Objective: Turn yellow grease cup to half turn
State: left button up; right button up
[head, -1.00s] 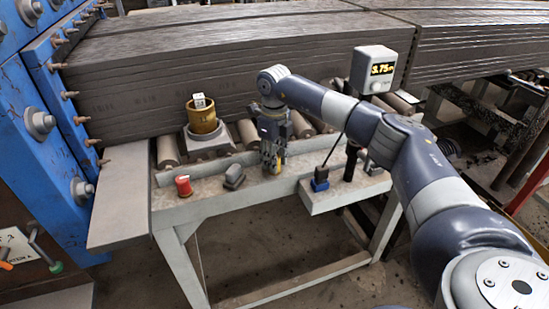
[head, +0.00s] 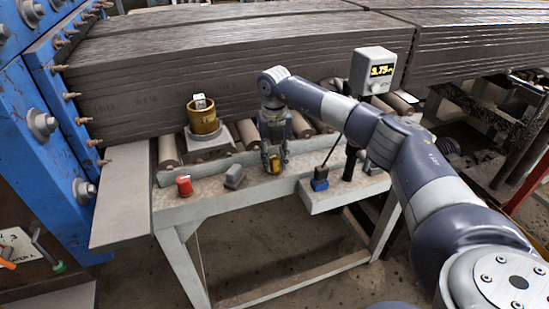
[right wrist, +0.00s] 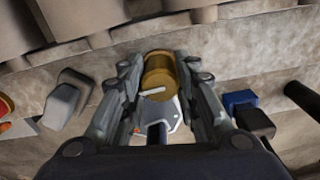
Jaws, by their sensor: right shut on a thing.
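The yellow grease cup (right wrist: 158,74) is a short brass-yellow cylinder with a pale pointer-like mark on its near face. In the right wrist view it sits between the two fingers of my right gripper (right wrist: 160,88), which is shut on it. In the head view the right gripper (head: 273,158) points down at the front ledge of the bench, and a bit of the yellow cup (head: 275,165) shows between its fingers. The cup's base is mostly hidden by the fingers. My left gripper is not in view.
A red knob (head: 184,185) and a grey block (head: 234,177) stand left of the gripper. A blue-based switch (head: 319,180) stands right. A brass cup (head: 203,120) sits behind on a grey stand. A display (head: 372,71) rises at right. Stacked clay slabs (head: 200,75) lie behind.

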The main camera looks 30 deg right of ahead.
aim_at(275, 156)
jog(key=shift+w+r+m, duration=0.2)
jog(key=shift+m, duration=0.1)
jog(key=o, duration=0.8)
jog(key=shift+c, duration=0.2)
jog(key=o, duration=0.3)
jog(key=shift+f, duration=0.1)
jog(key=shift+s, duration=0.1)
notch_tip(275, 156, up, 12)
jog(key=shift+f, duration=0.1)
